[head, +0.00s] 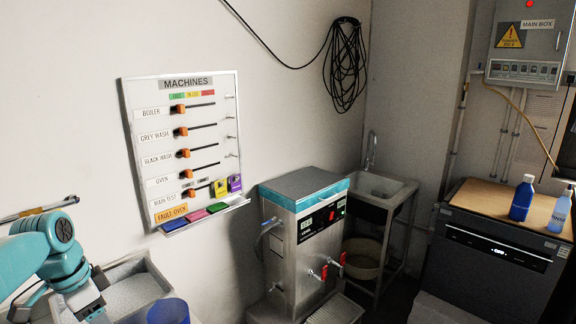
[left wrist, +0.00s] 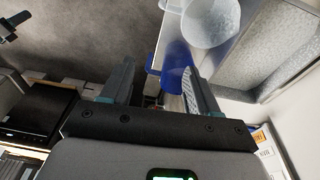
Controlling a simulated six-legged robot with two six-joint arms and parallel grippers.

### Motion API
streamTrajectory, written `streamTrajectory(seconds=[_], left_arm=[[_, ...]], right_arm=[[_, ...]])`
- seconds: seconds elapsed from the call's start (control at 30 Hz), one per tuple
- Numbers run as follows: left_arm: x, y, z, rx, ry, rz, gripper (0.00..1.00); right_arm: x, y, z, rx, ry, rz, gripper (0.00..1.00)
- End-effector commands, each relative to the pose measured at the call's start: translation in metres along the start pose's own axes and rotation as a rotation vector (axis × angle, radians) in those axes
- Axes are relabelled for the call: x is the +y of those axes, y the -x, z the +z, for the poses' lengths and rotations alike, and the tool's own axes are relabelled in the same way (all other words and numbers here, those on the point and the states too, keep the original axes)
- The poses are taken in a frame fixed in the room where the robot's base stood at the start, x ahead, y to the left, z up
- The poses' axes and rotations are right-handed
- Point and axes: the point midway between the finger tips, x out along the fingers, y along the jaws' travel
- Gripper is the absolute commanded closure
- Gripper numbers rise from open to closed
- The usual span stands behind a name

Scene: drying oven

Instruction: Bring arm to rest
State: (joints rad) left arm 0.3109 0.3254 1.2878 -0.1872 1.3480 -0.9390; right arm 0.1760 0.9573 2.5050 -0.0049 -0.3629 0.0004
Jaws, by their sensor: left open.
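My left arm (head: 58,262) shows in the head view at the lower left, teal and dark, bent beside the white wall. Its gripper cannot be made out clearly there. In the left wrist view my left gripper (left wrist: 157,88) is open, its two dark fingers wide apart. I see nothing held between them. A blue container (left wrist: 178,65) appears beyond the fingers, close to the right finger in the picture; whether they touch cannot be told. My right gripper is in neither view.
A blue cylinder (head: 168,312) stands near a pale tray or basin (head: 128,283) by the arm. A machines board (head: 185,150) hangs on the wall. A steel boiler (head: 300,240), sink (head: 378,188) and dark appliance (head: 497,250) with bottles stand further right. A translucent bucket (left wrist: 210,22) shows too.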

Motion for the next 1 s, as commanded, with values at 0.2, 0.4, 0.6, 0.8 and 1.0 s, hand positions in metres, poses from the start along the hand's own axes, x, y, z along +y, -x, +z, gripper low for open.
streamTrajectory(seconds=[0.2,0.4,0.6,0.8,1.0], left_arm=[[0.013,-0.073,-0.024,0.016,0.062,0.037,0.4],[0.052,-0.168,-0.044,0.034,0.166,0.091,0.4],[0.153,-0.295,-0.038,0.036,0.388,0.182,0.4],[0.269,-0.365,0.011,0.002,0.655,0.24,0.4],[0.324,-0.376,0.048,-0.023,0.807,0.246,0.4]], right_arm=[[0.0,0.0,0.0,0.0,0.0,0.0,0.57],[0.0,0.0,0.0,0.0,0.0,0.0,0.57],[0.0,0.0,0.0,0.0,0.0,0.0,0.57],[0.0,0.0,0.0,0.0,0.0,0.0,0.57],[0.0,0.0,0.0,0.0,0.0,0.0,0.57]])
